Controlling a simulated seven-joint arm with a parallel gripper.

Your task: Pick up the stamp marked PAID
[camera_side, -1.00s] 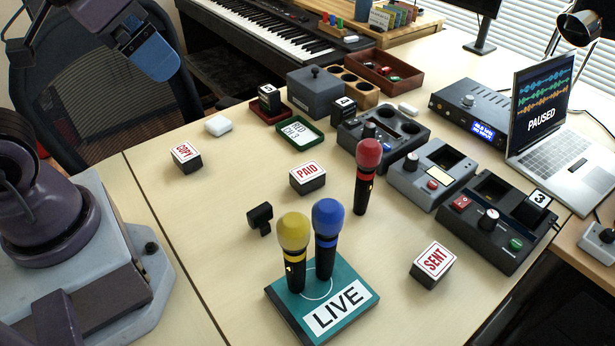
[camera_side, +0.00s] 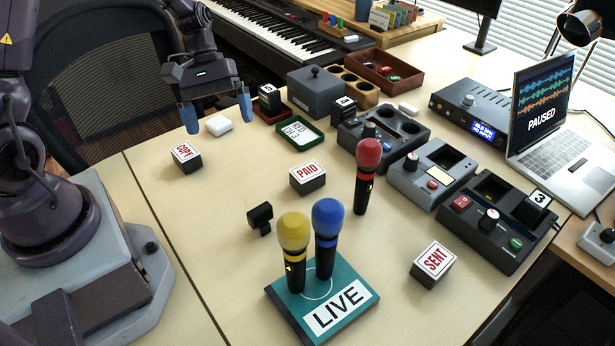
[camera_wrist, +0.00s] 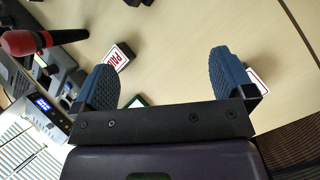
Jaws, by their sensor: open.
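The stamp marked PAID (camera_side: 308,177) is a dark block with a white top and red letters. It stands on the table near the middle in the side view. In the wrist view its label (camera_wrist: 122,58) shows in part beside the left finger. My gripper (camera_side: 216,112) is open and empty, with two blue fingers, above the far left part of the table. It is apart from the PAID stamp, up and to the left of it in the side view. The COPY stamp (camera_side: 186,157) stands below the gripper in that view. The SENT stamp (camera_side: 432,264) stands at the front right.
A red microphone (camera_side: 367,178) stands right of the PAID stamp. Yellow (camera_side: 293,232) and blue (camera_side: 327,219) microphones stand on a teal LIVE book (camera_side: 352,293). A black clip (camera_side: 260,217) lies in front. A green tray (camera_side: 320,141) lies behind. The table between COPY and PAID is clear.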

